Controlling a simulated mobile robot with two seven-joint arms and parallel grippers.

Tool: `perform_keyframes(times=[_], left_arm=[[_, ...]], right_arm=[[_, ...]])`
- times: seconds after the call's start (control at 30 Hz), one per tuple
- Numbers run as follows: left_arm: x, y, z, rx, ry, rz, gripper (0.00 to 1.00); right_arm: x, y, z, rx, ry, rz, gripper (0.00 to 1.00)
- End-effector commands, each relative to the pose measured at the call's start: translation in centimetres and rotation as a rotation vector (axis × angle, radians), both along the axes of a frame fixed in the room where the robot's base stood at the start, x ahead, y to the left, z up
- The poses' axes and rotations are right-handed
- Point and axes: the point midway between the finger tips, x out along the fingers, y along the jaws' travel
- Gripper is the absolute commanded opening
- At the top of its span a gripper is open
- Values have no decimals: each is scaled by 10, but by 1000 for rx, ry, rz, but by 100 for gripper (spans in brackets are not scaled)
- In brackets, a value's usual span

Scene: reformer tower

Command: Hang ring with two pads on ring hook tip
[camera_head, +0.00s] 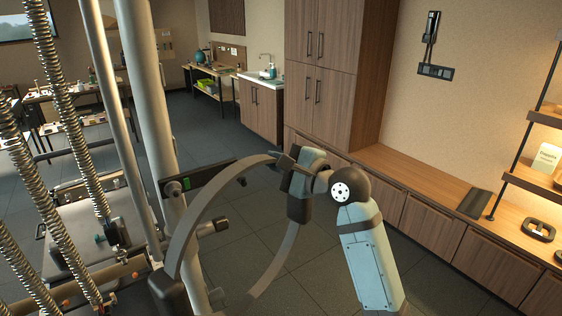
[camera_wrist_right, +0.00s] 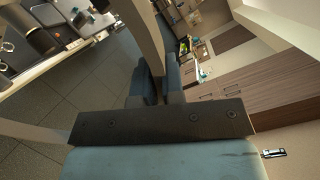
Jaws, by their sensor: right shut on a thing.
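The ring (camera_head: 205,215) is a large grey band. One dark pad (camera_head: 170,292) is at its lower left, and another dark pad (camera_head: 299,207) is at its right, by my gripper. My right gripper (camera_head: 284,162) is shut on the ring at its upper right and holds it up in front of the tower. In the right wrist view, the band (camera_wrist_right: 143,35) runs up from between the fingers. A black bar (camera_head: 208,184) on the tower post lies behind the ring. I cannot tell which part is the hook tip, or whether the ring touches it. My left gripper is not in view.
The tower's steel post (camera_head: 150,90) and coil springs (camera_head: 65,110) fill the left side. A low wooden cabinet (camera_head: 420,205) runs along the right wall, with lit shelves (camera_head: 548,118) at its far right. The dark tiled floor (camera_head: 235,130) between is clear.

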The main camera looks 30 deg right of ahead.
Motion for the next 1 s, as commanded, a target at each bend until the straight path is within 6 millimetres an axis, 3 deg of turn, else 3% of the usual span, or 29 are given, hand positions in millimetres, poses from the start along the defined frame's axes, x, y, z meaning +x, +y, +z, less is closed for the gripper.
perform_keyframes(times=[0.5,1.0], left_arm=[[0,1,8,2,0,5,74],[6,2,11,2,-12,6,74]], right_arm=[[23,4,0,2,-2,0,0],[26,4,0,1,-2,0,0]])
